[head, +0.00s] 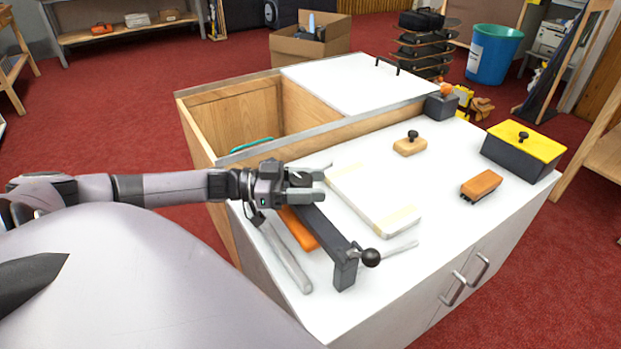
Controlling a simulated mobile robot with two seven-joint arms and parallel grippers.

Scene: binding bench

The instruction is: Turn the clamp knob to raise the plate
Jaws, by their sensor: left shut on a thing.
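A dark grey clamp bar (327,229) stands near the front left of the white bench top, with an upright block at its near end. A black ball (370,257) sits beside that block, with a thin metal rod reaching right from it. An orange piece (299,229) lies under the bar's left side. My left gripper (317,184) is at the bar's far end, shut on a dark round part there that looks like the clamp knob. The fingers hide most of it. Whether the plate is raised cannot be told. My right gripper is not in view.
A pale padded board (372,197) lies right of the bar, and a grey rod (287,258) left of it. A wooden block with a black knob (410,145), an orange tool (481,186) and a yellow-lidded box (523,150) stand further right. An open wooden compartment (235,108) is behind.

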